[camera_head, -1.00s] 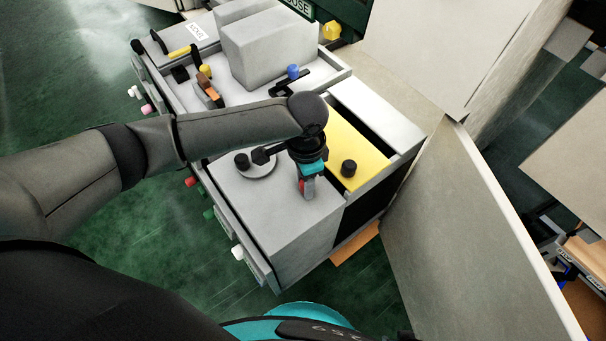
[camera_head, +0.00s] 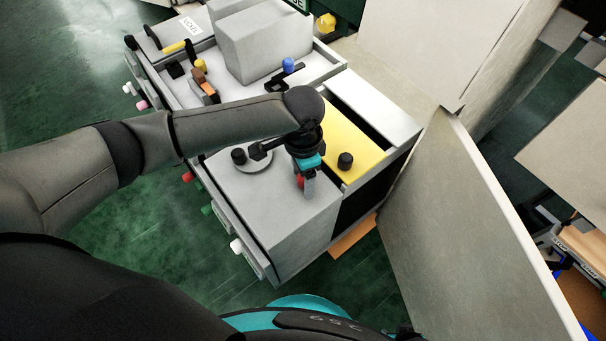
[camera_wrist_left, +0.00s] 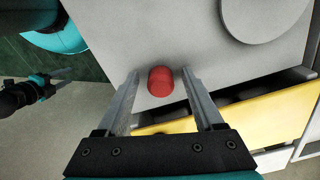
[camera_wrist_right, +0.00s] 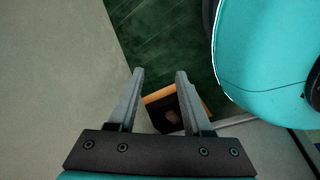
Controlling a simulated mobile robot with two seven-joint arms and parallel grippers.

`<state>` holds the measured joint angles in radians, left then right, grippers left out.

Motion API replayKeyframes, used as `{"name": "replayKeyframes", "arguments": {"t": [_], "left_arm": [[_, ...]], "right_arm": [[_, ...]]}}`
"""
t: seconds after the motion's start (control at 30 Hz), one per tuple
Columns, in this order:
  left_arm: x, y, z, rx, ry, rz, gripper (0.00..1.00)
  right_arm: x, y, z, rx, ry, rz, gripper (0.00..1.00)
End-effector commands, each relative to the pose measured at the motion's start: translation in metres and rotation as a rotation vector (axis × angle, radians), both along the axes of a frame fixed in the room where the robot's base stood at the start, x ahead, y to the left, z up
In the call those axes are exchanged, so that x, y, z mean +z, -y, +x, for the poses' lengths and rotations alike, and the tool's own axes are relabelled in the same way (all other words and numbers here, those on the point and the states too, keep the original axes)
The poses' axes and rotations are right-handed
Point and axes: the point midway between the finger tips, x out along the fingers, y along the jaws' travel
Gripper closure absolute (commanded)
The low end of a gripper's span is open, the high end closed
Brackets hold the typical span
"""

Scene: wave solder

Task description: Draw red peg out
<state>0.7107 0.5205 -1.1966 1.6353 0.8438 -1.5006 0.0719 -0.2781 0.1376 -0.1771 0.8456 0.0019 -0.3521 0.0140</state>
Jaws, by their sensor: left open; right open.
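The red peg (camera_wrist_left: 161,81) stands up from the flat grey top of the cabinet (camera_wrist_left: 140,30). In the left wrist view it lies between the two fingertips of my left gripper (camera_wrist_left: 162,72), with a gap on each side. In the head view the red peg (camera_head: 300,181) is partly hidden behind my left gripper (camera_head: 308,188), which is open low over the grey top. My right gripper (camera_wrist_right: 160,73) is open and empty in its own wrist view, away from the peg. It is not clear in the head view.
A black knob (camera_head: 239,156) on a round disc and a yellow panel (camera_head: 345,140) with a black knob (camera_head: 345,161) are close by. A grey box (camera_head: 262,42) stands farther back. A large pale panel (camera_head: 470,220) rises at the right.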

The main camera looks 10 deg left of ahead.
Motion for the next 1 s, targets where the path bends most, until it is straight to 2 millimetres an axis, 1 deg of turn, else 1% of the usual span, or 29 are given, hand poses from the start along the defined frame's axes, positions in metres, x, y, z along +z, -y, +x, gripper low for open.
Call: {"name": "replayKeyframes", "arguments": {"t": [0.13,0.23,0.4,0.43,0.5,0.6,0.7,0.83,1.0], "left_arm": [[0.005,-0.001,0.0,0.001,0.001,0.001,0.31],[0.012,0.0,0.0,0.001,0.001,0.001,0.31],[0.027,-0.001,0.0,0.0,0.001,0.001,0.31],[0.03,-0.001,0.0,0.0,0.002,0.001,0.31],[0.047,0.0,0.001,-0.001,0.003,-0.002,0.31],[0.062,0.0,0.001,-0.001,0.003,-0.002,0.31],[0.071,0.0,0.0,0.0,0.001,0.0,0.31],[0.076,0.0,0.0,0.0,0.001,-0.001,0.31],[0.075,0.0,0.0,0.0,0.001,-0.001,0.31]], "right_arm": [[0.003,0.0,0.001,0.001,0.008,0.002,0.5],[-0.001,0.008,-0.011,-0.003,-0.003,-0.007,0.5],[-0.001,0.017,-0.023,-0.002,-0.003,-0.015,0.5],[-0.001,0.018,-0.025,-0.002,-0.004,-0.016,0.5],[0.006,0.015,-0.032,-0.001,-0.012,-0.011,0.5],[0.01,0.012,-0.04,0.001,-0.022,-0.007,0.5],[0.013,0.008,-0.043,0.002,-0.029,-0.003,0.5],[0.014,0.007,-0.046,0.003,-0.033,-0.003,0.5],[0.014,0.007,-0.046,0.003,-0.034,-0.002,0.5]]}}
